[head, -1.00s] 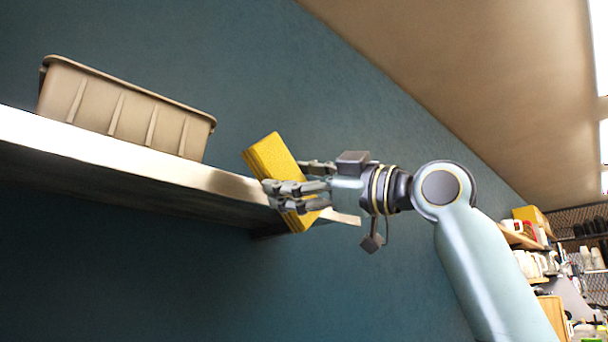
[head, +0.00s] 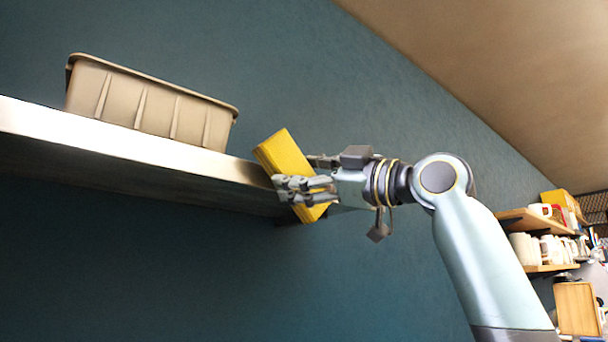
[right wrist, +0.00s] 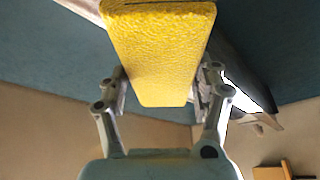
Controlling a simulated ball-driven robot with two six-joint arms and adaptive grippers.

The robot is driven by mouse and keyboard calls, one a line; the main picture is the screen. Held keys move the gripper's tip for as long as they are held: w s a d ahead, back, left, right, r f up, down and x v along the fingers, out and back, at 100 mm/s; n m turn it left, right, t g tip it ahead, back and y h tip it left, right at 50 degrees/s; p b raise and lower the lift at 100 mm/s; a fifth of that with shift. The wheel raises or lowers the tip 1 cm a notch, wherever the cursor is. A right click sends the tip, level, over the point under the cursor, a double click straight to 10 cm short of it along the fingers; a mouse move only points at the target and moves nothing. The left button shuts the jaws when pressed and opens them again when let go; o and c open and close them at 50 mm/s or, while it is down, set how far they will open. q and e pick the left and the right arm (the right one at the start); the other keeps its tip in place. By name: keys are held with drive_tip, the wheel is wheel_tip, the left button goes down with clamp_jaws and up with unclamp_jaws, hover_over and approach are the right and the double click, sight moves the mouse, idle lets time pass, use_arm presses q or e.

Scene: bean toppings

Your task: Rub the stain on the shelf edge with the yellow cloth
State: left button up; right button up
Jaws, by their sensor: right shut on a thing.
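The yellow cloth (head: 281,152) is a folded, thick block, tilted, at the right end of the shelf (head: 120,145) in the head view. My right gripper (head: 308,180) is shut on the cloth. In the right wrist view the cloth (right wrist: 160,50) sits between the two fingers of the right gripper (right wrist: 160,90). The cloth overlaps the shelf's front edge in the head view; I cannot tell whether it touches. No stain can be made out on the visible edge. My left gripper is not in view.
A beige ribbed bin (head: 150,108) stands on the shelf, left of the cloth. Behind is a plain blue-green wall (head: 300,60). At the far right, wooden shelves (head: 535,222) hold mugs and a yellow box. The space below the shelf is clear.

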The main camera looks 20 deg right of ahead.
drive_tip(key=shift+w+a, duration=0.3)
drive_tip(key=shift+w, duration=0.6)
drive_tip(key=shift+d, duration=0.1)
